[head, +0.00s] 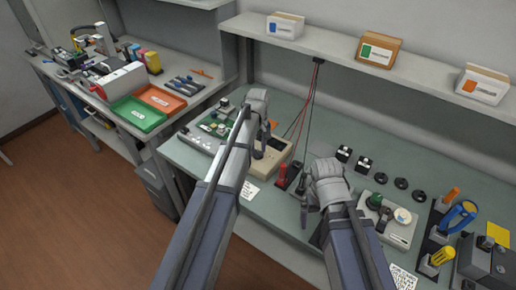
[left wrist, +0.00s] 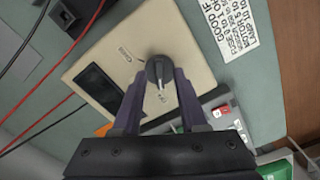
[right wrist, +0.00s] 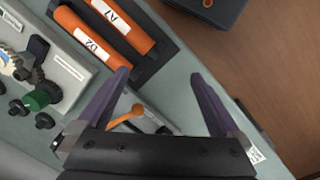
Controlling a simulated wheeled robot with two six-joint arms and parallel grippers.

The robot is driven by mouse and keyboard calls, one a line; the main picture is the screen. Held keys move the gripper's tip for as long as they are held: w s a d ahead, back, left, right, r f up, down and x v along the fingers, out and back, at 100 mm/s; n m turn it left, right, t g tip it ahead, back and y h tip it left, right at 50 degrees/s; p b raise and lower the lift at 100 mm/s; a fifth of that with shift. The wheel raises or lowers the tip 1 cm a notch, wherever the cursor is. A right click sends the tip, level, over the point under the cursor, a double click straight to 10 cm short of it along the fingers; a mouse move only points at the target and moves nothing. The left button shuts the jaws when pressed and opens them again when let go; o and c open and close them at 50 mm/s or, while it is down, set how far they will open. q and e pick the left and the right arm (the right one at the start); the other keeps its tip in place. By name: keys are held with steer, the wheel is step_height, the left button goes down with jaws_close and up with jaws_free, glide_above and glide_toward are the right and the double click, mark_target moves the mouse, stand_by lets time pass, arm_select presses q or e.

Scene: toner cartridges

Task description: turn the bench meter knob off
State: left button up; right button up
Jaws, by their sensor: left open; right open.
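The bench meter (left wrist: 190,40) is a beige box with a dark display (left wrist: 98,92) on the green bench. Its black round knob (left wrist: 158,72) is on the top face and has a pale pointer line. In the head view the meter (head: 283,150) is partly hidden by my left arm. My right gripper (right wrist: 160,74) is open and empty above the bench's front edge.
Red and black leads (head: 301,112) hang from the shelf behind the meter. A circuit board fixture (head: 208,133) stands to the meter's left. A fixture with a green knob (head: 375,201) and upright tools (head: 440,215) are to the right. A printed card (left wrist: 228,25) lies beside the meter.

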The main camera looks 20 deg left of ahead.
mark_target(258, 152)
arm_select(q)
step_height(258, 152, up, 8)
steer(key=p, duration=0.8)
steer(key=shift+f, duration=0.1)
arm_select(e)
step_height(258, 152, up, 8)
steer(key=shift+f, duration=0.1)
arm_select(q)
steer(key=s+d+m, duration=0.4)
steer(key=s, duration=0.4)
steer(key=s+d+m+b, duration=0.1)
steer(key=s+d+m, duration=0.3)
steer(key=s, duration=0.4)
steer(key=s+d+f+m+y, duration=0.1)
steer(key=s+d+m, duration=0.3)
steer(key=s, duration=0.4)
steer(key=shift+s+d, duration=0.2)
steer(key=shift+d, duration=0.4)
arm_select(e)
steer(key=shift+f, duration=0.65)
arm_select(q)
steer(key=shift+f, duration=0.1)
